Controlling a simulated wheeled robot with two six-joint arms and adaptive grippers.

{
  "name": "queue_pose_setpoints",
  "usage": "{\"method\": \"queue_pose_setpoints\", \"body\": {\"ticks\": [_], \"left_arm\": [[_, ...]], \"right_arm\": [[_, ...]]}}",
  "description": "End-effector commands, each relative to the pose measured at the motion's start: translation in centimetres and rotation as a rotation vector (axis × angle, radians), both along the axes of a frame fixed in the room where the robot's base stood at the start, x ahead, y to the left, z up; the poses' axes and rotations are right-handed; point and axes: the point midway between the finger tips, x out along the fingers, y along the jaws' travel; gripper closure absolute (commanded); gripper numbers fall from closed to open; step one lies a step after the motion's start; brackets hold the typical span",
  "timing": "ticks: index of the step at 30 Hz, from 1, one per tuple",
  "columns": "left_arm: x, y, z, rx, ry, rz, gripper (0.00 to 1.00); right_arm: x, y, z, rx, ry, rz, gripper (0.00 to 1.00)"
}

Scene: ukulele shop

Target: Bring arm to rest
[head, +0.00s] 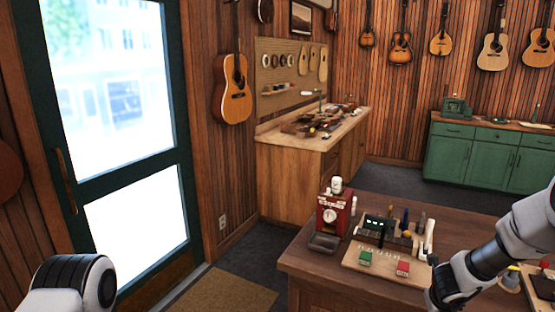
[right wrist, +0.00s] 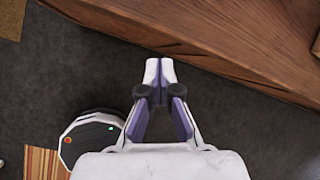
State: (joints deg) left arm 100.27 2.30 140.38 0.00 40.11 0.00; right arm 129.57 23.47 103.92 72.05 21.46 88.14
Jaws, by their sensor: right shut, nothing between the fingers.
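My right gripper (right wrist: 160,68) shows in the right wrist view with its fingertips together and nothing between them. It points over the dark carpet (right wrist: 225,130), beside the front of a wooden table (right wrist: 235,45), and appears apart from it. In the head view my right arm comes in from the right, in front of the brown table (head: 315,262), and bends down at the lower right; its gripper is not seen there. Only a rounded part of my left arm shows at the lower left of the head view; the left gripper is out of view.
A workbench (head: 290,175) stands behind.

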Motion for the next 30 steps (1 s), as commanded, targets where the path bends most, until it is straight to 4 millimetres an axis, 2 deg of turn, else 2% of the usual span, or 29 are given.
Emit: {"method": "queue_pose_setpoints", "body": {"ticks": [1,5,7,9,11,12,14,15,18,21,22,30], "left_arm": [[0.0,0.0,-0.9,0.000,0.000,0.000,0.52],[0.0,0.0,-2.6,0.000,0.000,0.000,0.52],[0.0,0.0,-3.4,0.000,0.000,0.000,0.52],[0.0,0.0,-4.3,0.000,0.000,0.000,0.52],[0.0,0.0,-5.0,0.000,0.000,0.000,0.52],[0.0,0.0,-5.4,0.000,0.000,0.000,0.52],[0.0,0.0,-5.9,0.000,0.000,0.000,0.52],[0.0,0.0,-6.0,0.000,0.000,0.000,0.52],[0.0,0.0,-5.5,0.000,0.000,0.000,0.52],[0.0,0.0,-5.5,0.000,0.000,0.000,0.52],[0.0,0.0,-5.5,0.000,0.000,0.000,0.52],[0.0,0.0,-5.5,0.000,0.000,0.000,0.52]], "right_arm": [[-1.6,1.0,-3.3,-0.028,0.065,0.057,1.00],[-7.7,4.1,-12.0,-0.140,0.291,0.350,1.00],[-12.2,6.0,-16.4,-0.209,0.434,0.594,1.00],[-17.1,7.9,-20.1,-0.270,0.575,0.903,1.00],[-21.6,9.6,-22.8,-0.310,0.682,1.221,1.00],[-24.7,10.9,-24.2,-0.330,0.739,1.466,1.00],[-29.5,13.1,-25.5,-0.352,0.779,1.900,1.00],[-32.2,14.7,-25.3,-0.376,0.751,2.223,1.00],[-34.3,17.4,-23.6,-0.503,0.559,2.775,1.00],[-33.9,18.5,-23.5,-0.647,0.430,3.034,1.00],[-33.8,18.5,-23.5,0.661,-0.416,-3.017,1.00],[-33.6,18.4,-23.5,0.666,-0.395,-2.963,1.00]]}}
